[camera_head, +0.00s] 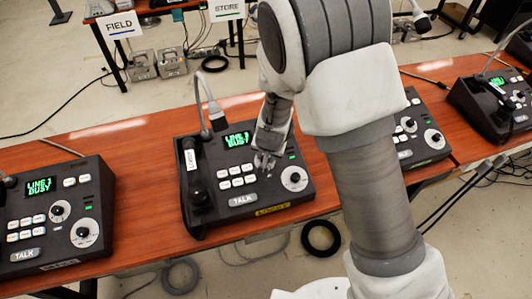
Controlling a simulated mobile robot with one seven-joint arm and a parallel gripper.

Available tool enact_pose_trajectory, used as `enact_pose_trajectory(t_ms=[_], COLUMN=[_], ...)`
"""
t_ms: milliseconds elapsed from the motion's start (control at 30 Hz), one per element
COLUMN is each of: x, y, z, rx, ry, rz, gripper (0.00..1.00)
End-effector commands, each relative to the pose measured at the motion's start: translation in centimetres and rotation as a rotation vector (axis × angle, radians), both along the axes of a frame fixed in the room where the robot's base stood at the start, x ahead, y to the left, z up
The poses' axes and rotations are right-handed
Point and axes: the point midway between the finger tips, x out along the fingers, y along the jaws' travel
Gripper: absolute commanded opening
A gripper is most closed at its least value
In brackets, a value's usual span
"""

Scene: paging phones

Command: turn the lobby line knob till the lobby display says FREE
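The middle paging phone (222,205) stands on the orange-brown table. Its green display (237,139) reads BUSY under a line number that I cannot read surely. A yellow label (272,209) is on its front edge, with lettering too small to read, so I cannot confirm it is the lobby phone. A larger round knob (293,178) shows at its right side. My gripper (265,165) points down over the panel, between the button rows and that knob. It hides the panel there, where a smaller knob may sit. I cannot tell whether its fingers touch or grip anything.
Another phone (52,215) at left also reads BUSY and shows two knobs. More phones stand at right, one (420,125) partly behind my arm. The middle phone's handset (194,175) and bent microphone (213,110) stand left of my gripper. FIELD (119,25) and STORE (227,9) signs are behind.

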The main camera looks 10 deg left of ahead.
Motion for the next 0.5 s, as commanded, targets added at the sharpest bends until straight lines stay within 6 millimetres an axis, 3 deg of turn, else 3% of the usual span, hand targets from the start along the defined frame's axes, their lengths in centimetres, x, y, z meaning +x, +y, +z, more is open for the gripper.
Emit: enact_pose_trajectory(t_ms=[433,467,500], x=[-0.02,-0.02,-0.02], y=[0.04,0.04,0.04], z=[-0.01,-0.01,-0.01], rx=[0.003,0.003,0.003], ry=[0.002,0.002,0.002], rz=[-0.01,-0.01,-0.01], gripper=[0.0,0.39,0.46])
